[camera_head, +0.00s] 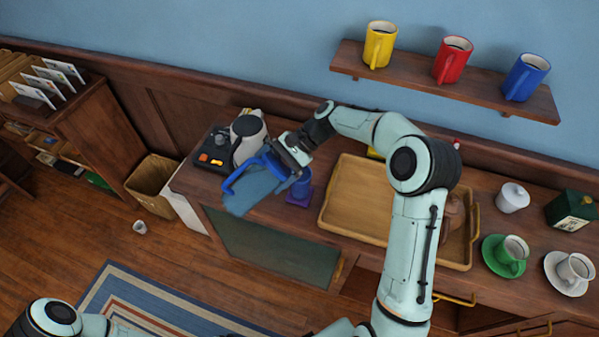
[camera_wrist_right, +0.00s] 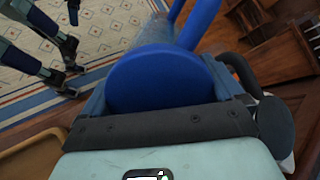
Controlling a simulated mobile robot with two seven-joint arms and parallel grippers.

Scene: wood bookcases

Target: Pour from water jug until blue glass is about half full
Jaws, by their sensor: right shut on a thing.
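My right gripper (camera_head: 283,152) is shut on the water jug (camera_head: 250,192), a see-through pale blue vessel with a bright blue handle (camera_head: 237,176). The jug is strongly tilted above the counter's left end. In the right wrist view its round blue end (camera_wrist_right: 155,80) fills the space between my fingers. The blue glass (camera_head: 302,184) stands upright on a purple coaster (camera_head: 298,199), just right of the jug. The gripper and jug partly cover the glass; its water level and any stream cannot be seen.
A wooden tray (camera_head: 345,207) lies right of the glass. A coffee maker (camera_head: 247,133) stands close behind the jug. A shelf (camera_head: 450,86) with yellow, red and blue mugs hangs above. Green (camera_head: 500,262) and white saucers with cups stand at the far right.

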